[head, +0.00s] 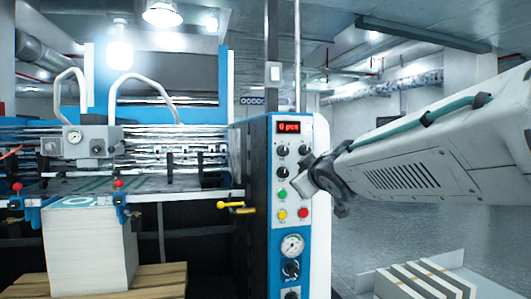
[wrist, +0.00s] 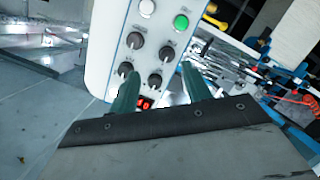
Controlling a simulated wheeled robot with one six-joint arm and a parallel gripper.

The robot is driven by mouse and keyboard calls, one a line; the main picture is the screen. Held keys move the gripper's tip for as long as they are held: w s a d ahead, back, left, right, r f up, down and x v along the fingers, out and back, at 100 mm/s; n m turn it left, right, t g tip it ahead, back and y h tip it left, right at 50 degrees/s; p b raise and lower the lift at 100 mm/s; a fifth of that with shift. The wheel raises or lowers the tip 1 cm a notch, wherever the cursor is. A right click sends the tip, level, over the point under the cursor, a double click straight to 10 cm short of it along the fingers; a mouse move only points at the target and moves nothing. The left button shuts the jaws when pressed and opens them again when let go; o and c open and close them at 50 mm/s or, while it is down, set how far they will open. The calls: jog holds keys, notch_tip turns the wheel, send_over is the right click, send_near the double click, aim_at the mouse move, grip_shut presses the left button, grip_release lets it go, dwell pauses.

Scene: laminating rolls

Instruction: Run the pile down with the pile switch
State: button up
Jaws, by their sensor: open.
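The control panel (head: 292,228) stands at the centre of the head view, with a red display (head: 289,127), several black knobs and coloured buttons. The labels are too small to read, so I cannot tell which knob is the pile switch. The pile (head: 85,248) is a tall white stack of sheets on a wooden pallet (head: 158,283) at the lower left. My gripper (head: 312,178) is at the panel's right side and hides part of it. In the wrist view my gripper (wrist: 158,72) is open and empty, its fingers in front of the lower black knobs (wrist: 155,81); contact cannot be told.
A yellow handle (head: 236,207) sticks out left of the panel. A striped stack (head: 425,280) lies at the lower right. Open floor shows behind my arm.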

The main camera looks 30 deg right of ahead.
aim_at(285, 151)
jog(key=w+r+n+t, duration=0.1)
jog(key=w, duration=0.2)
jog(key=w+d+r+n+t+y, duration=0.1)
jog(key=w+r, duration=0.1)
jog(key=w, duration=0.2)
jog(key=w+d+r+n+t+y, duration=0.1)
jog(key=w+r, duration=0.1)
jog(key=w, duration=0.1)
jog(key=shift+w+r, duration=0.1)
jog(key=shift+w, duration=0.05)
jog(key=shift+n, duration=0.3)
jog(key=c, duration=1)
